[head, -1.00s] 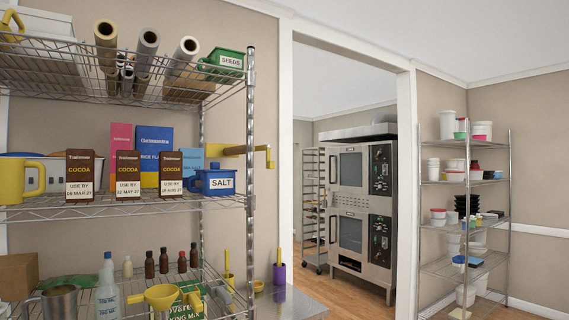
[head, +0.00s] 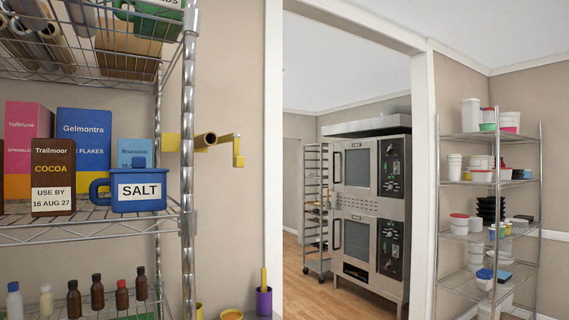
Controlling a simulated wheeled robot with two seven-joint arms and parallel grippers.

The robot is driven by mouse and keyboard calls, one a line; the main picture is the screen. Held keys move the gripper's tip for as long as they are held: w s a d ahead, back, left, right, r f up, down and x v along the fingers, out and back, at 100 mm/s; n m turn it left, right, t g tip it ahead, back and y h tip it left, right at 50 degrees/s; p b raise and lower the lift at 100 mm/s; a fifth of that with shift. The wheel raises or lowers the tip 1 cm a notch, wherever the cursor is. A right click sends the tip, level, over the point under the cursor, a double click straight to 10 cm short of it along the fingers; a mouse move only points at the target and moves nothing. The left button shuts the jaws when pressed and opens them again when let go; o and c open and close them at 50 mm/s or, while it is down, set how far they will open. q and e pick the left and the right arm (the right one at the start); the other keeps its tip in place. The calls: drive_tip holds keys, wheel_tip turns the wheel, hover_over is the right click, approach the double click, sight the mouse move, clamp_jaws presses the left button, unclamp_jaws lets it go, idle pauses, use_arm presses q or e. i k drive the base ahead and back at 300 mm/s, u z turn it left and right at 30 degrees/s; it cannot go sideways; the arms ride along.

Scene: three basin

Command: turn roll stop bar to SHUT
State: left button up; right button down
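A yellow wall fitting (head: 172,143) shows behind the shelf post in the head view, with a brown roll (head: 205,140) at it. A thin yellow bar (head: 226,139) reaches right from the roll and ends in a short piece hanging down. This looks like the roll stop bar, but no SHUT mark can be read, and I cannot tell its setting. The shelf post hides part of the fitting. Neither of my grippers is in view.
A wire shelf with a chrome post (head: 187,190) stands close at left, holding a blue SALT container (head: 139,191) and a brown cocoa box (head: 53,176). A purple pot (head: 263,301) is below the bar. A doorway opens to a steel oven (head: 371,210).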

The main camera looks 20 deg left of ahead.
sight(238, 161)
drive_tip(key=u, duration=0.5)
drive_tip(key=i, duration=1)
drive_tip(key=u, duration=0.95)
